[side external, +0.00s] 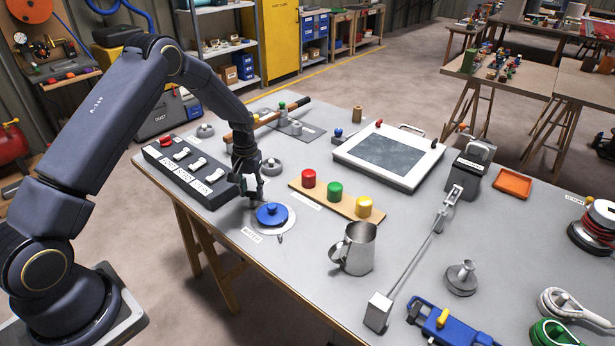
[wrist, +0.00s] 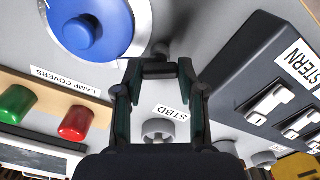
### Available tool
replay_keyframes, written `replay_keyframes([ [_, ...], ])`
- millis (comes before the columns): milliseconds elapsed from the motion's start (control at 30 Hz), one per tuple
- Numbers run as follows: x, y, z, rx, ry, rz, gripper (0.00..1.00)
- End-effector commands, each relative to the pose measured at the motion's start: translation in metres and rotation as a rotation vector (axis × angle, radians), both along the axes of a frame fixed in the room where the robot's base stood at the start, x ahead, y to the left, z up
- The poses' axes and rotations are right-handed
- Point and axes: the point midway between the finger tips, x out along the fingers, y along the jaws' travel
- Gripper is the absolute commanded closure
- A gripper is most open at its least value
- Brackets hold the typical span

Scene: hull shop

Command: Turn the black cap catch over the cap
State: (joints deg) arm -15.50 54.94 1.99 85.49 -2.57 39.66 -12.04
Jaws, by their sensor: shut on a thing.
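The blue cap (side external: 272,213) sits on a pale round plate at the near left of the bench. In the wrist view the cap (wrist: 88,32) is at the upper left, with a raised round knob. My gripper (side external: 254,194) is low beside the cap, on its upper-left side in the side view. In the wrist view a short dark piece (wrist: 158,68) lies between the fingertips; it appears to be the black cap catch, and my gripper is shut on it. A small greyish post stands just beyond it by the cap's edge. The catch is hidden in the side view.
A black switch box (side external: 188,168) stands close left. The lamp cover board (side external: 335,203), with red, green and yellow covers, is right of the cap. A metal jug (side external: 355,250) stands nearer right. A grey fitting (wrist: 158,128) by the STBD label shows below the fingers.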

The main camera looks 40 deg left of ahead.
Motion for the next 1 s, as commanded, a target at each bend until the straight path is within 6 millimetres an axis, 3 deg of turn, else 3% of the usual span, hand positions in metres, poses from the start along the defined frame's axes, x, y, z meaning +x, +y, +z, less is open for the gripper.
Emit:
replay_keyframes([
  [500, 0.0012, 0.0012, 0.0012, 0.002, -0.004, -0.413, 0.95],
  [1000, 0.0015, 0.0009, 0.0013, 0.003, -0.004, -0.55, 0.95],
])
